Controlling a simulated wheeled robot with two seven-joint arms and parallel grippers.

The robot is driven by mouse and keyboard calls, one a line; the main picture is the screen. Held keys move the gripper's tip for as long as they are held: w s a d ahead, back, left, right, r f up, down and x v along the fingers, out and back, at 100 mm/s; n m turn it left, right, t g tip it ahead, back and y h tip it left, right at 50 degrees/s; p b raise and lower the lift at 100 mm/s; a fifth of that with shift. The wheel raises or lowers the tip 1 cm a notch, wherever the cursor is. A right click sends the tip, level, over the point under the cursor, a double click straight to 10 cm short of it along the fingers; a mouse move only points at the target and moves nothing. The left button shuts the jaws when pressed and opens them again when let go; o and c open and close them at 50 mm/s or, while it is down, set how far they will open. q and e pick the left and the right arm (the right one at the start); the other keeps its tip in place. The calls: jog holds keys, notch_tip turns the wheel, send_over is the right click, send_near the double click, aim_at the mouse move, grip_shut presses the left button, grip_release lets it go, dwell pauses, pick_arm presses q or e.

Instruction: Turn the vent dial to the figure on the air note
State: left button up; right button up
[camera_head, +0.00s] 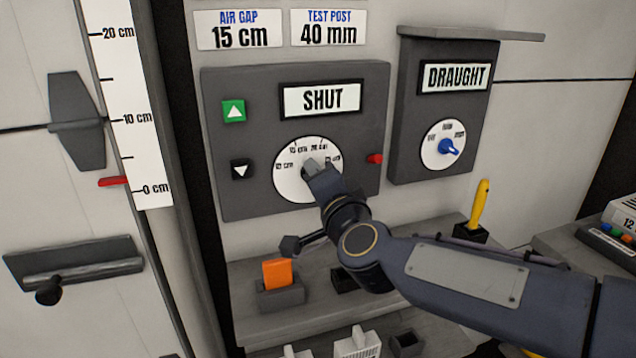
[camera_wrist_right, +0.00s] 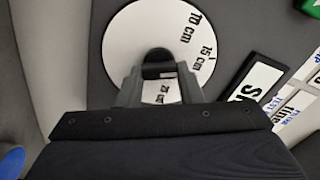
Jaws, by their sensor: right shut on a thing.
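The air note (camera_head: 238,30) reads AIR GAP 15 cm and hangs above the grey panel. The white vent dial (camera_head: 289,187) is on that panel under a SHUT sign (camera_head: 320,98). My right gripper (camera_head: 318,170) is at the dial's middle, shut on its dark knob. In the right wrist view the fingers (camera_wrist_right: 156,85) hold the knob (camera_wrist_right: 158,58) from both sides. The dial face (camera_wrist_right: 130,40) shows 10 cm and 15 cm there, with another label partly hidden between the fingers. Where the knob points is hidden. My left gripper is not in view.
A green up button (camera_head: 234,111), a black down button (camera_head: 241,169) and a red knob (camera_head: 375,158) surround the dial. The DRAUGHT panel (camera_head: 408,120) with a blue knob (camera_head: 448,147) is on the right. Below, a shelf (camera_head: 245,325) holds an orange block (camera_head: 277,273).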

dwell(0.4)
jog(key=o, duration=1)
jog(key=v, duration=0.8)
jog(key=shift+p, duration=0.35)
